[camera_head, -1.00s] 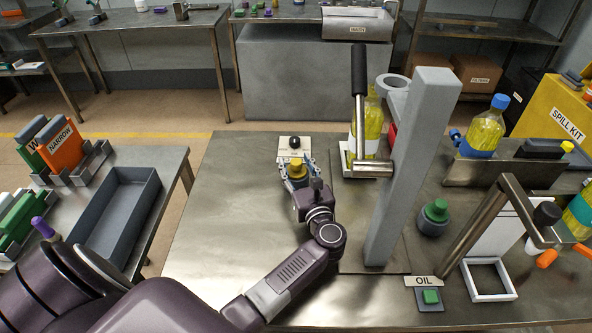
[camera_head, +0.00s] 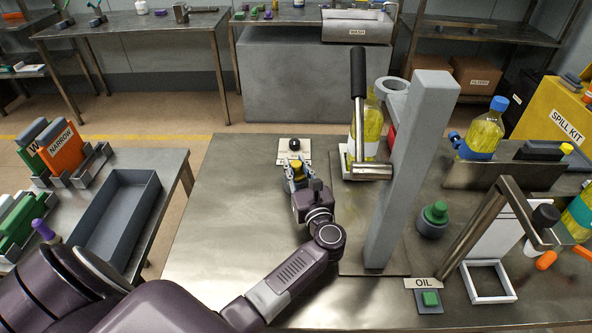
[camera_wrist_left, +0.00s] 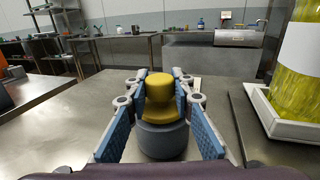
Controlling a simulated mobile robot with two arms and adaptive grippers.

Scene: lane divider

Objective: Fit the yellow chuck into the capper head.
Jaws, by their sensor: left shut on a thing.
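The yellow chuck (camera_head: 296,167) has a rounded yellow top and a wider dark grey base (camera_wrist_left: 163,140). It stands upright between the blue-padded fingers of my left gripper (camera_head: 296,175), which is shut on it. The chuck also shows in the left wrist view (camera_wrist_left: 160,90); I cannot tell whether its base touches the table. The capper has a grey upright column (camera_head: 415,165), a black-handled lever (camera_head: 358,75) and a grey ring-shaped head (camera_head: 392,84), to the right of and beyond my gripper. The head's underside is hidden. My right gripper is not in view.
A yellow oil bottle (camera_head: 369,130) stands in a white holder beside the column. A green-topped chuck (camera_head: 435,215) stands to the column's right. A small plate with a black knob (camera_head: 294,146) lies just beyond my gripper. The table's left part (camera_head: 220,220) is clear.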

